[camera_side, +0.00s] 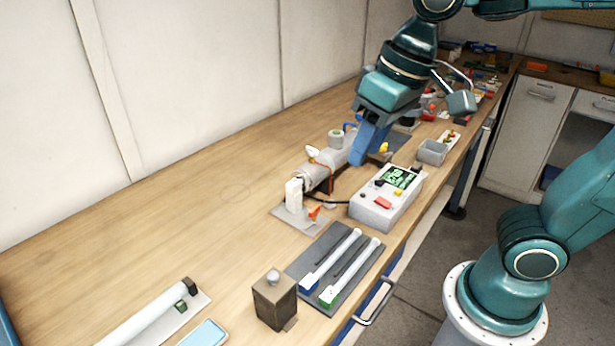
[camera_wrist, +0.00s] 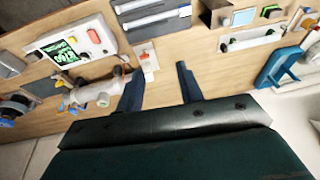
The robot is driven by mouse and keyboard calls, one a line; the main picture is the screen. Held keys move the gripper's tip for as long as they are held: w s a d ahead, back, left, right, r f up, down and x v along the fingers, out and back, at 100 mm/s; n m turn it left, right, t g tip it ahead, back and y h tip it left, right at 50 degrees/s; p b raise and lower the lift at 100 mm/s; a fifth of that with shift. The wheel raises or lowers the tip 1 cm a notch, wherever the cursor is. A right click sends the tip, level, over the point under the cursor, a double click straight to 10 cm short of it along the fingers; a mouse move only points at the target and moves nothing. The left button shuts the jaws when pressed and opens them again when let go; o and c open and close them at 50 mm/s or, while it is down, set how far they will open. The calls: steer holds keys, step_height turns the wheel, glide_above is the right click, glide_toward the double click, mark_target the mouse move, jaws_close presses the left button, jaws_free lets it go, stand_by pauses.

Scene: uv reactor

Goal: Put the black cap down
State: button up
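My gripper (camera_wrist: 158,80) is open, with its two dark blue fingers wide apart and bare tabletop showing between them. In the side view my gripper (camera_side: 366,145) is over the back of the bench, beside the grey cylindrical reactor body (camera_side: 325,166). The reactor body also shows left of the fingers in the wrist view (camera_wrist: 90,98). A small dark cap-like piece (camera_side: 188,285) is at the end of a white tube at lower left, and shows in the wrist view (camera_wrist: 223,45). I cannot tell whether it is the black cap. No cap shows between the fingers.
A white control box (camera_side: 386,198) with a green screen stands beside the reactor. A dark tray (camera_side: 309,254) holds two white tubes near the front edge. A brown box (camera_side: 275,300) stands beside it. Small parts crowd the far end. The bench's left side is clear.

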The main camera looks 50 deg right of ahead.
steer(key=s+d+f+t+h, duration=0.1)
steer(key=s+d+f+t, duration=0.1)
steer(key=s+d, duration=0.4)
steer(key=shift+s+d+f+t, duration=0.3)
steer(key=shift+d+f, duration=0.05)
steer(key=shift+d, duration=0.3)
